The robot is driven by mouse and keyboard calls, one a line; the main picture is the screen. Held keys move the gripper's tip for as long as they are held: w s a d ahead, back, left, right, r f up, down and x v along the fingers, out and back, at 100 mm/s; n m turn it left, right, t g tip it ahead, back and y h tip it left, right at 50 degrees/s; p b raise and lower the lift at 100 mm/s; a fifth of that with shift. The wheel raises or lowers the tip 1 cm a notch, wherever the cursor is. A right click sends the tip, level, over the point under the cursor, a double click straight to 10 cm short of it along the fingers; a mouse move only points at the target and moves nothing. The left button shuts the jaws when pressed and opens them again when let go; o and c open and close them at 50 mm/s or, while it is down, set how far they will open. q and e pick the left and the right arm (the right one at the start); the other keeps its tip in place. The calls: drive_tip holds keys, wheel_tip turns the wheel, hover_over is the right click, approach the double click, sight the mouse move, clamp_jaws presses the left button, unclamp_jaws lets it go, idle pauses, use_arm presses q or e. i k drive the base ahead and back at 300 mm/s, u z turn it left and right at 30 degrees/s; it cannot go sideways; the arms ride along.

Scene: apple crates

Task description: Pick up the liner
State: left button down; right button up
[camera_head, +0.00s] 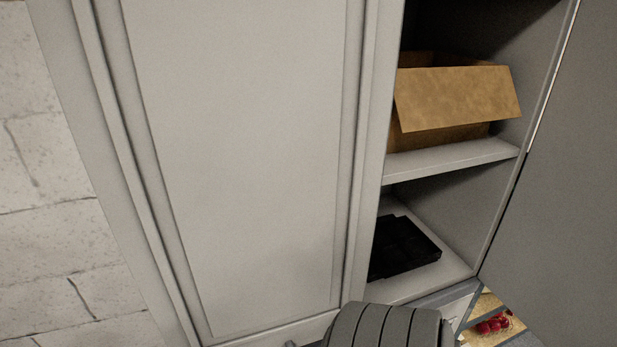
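A flat black tray-like piece with shallow hollows (404,246), which looks like the liner, lies on the lower shelf of the open cabinet at the right. Its left end is hidden behind the cabinet's front frame. I see no gripper in the head view. A grey ribbed rounded part at the bottom edge looks like part of my own body, and I cannot tell which part.
An open cardboard box (457,97) with a flap hanging forward stands on the upper shelf (447,160). A closed cabinet door (240,150) fills the middle. An open door (575,190) stands at the right. Red apples (493,325) lie in a compartment at bottom right.

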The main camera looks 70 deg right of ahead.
sight(399, 247)
drive_tip(key=u, duration=0.3)
drive_tip(key=k, duration=1.15)
drive_tip(key=z, duration=1.15)
